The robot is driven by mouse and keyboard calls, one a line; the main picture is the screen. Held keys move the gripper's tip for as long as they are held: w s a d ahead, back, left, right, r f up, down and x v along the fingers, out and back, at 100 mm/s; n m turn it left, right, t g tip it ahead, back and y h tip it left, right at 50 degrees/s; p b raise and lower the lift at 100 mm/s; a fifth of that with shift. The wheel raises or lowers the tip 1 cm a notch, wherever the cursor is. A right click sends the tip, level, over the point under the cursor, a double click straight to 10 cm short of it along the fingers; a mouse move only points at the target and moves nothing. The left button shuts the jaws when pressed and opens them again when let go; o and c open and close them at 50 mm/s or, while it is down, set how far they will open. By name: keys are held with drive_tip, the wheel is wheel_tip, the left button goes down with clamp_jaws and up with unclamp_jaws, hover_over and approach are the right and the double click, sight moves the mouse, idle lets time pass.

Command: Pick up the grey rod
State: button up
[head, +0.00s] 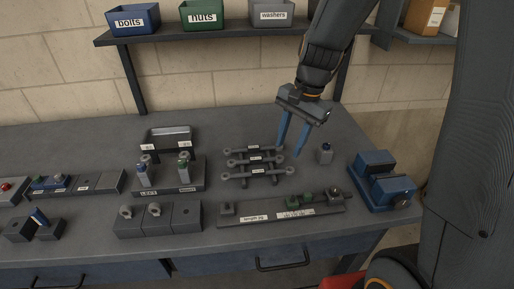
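Several similar grey rods with ring-shaped ends lie side by side on a dark rack in the middle of the bench: a back rod (238,151), a middle rod (241,161) and a front rod (243,175). Each carries a small white label too small to read. I cannot tell which one the task means. My gripper (289,153) hangs from above at the right ends of the rods. Its two blue fingers are apart, with nothing visible between them. The picture does not show clearly whether a fingertip touches a rod.
A length jig (280,212) with green parts lies in front of the rods. A labelled stand (168,187) is left. A shelf (220,31) holds bins above.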

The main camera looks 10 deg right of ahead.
sight(255, 147)
drive_tip(key=w+a+m, duration=0.1)
drive_tip(key=w+m, duration=0.1)
drive_tip(key=w, duration=0.1)
drive_tip(key=w+a+m+y, duration=0.1)
drive_tip(key=w+m, duration=0.2)
drive_tip(key=w+a+m+y, duration=0.1)
drive_tip(key=w+a+m, duration=0.1)
drive_tip(key=w, duration=0.2)
drive_tip(key=shift+f+m, duration=0.35)
drive_tip(key=shift+m, duration=0.05)
drive_tip(key=shift+w+a+f, duration=0.1)
drive_tip(key=shift+w+a, duration=0.05)
drive_tip(key=shift+w, duration=0.15)
drive_tip(key=shift+m+y, duration=0.3)
drive_tip(key=x, duration=0.2)
drive_tip(key=p+x, duration=0.1)
drive_tip(key=x, duration=0.1)
drive_tip(key=p+x, duration=0.1)
drive_tip(key=x, duration=0.1)
drive_tip(key=shift+s+a+f, duration=0.15)
drive_tip(key=shift+s+a, duration=0.2)
drive_tip(key=shift+a, duration=0.15)
drive_tip(key=shift+a+f, duration=0.1)
drive_tip(key=shift+f, duration=0.35)
drive_tip(key=shift+w, duration=0.1)
clamp_jaws()
